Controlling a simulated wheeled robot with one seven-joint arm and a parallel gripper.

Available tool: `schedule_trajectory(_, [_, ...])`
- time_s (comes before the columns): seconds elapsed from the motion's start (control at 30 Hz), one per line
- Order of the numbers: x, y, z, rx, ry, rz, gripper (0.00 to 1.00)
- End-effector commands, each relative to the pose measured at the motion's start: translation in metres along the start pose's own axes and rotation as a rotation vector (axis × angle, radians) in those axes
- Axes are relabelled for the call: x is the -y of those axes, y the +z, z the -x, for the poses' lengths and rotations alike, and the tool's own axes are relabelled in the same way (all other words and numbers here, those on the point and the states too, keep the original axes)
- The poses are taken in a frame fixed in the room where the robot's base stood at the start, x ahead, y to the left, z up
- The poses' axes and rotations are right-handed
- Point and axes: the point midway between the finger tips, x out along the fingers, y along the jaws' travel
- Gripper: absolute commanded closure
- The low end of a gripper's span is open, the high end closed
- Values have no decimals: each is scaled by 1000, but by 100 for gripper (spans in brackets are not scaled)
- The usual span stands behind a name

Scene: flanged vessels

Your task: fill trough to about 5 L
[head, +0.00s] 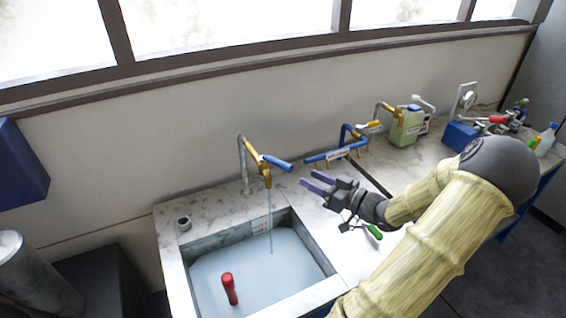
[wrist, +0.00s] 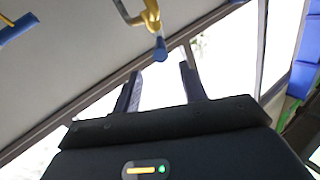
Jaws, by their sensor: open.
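The trough (head: 205,248) is a square basin sunk in a marbled counter, with pale bluish water (head: 262,278) in it. A grey tap (head: 243,160) with a brass body and a blue lever handle (head: 277,163) stands behind it. A thin stream runs from its brass spout into the water. A red upright cylinder (head: 229,288) stands in the water. My gripper (head: 315,183) is open and empty, to the right of the tap and apart from the blue handle. In the wrist view, a brass fitting with a blue end (wrist: 160,48) shows beyond the open fingers (wrist: 161,88).
Blue pipework with brass fittings (head: 336,154) runs along the wall behind my gripper. A second tap (head: 384,112), a green container (head: 407,128) and a blue box (head: 460,136) stand farther right. A small dark cup (head: 184,224) sits at the counter's left corner. A green-handled item (head: 375,232) lies below my wrist.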

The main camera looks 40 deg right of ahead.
Motion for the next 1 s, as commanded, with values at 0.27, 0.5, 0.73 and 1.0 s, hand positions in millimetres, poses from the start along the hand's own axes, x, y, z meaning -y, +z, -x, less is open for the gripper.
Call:
schedule_trajectory(0.27, [2,-2,-51,-1,-4,-4,58])
schedule_trajectory(0.5, [1,-2,-91,-1,-2,-2,58])
schedule_trajectory(0.73, [0,0,-107,1,1,0,58])
schedule_trajectory(1.0, [0,0,-107,1,1,0,64])
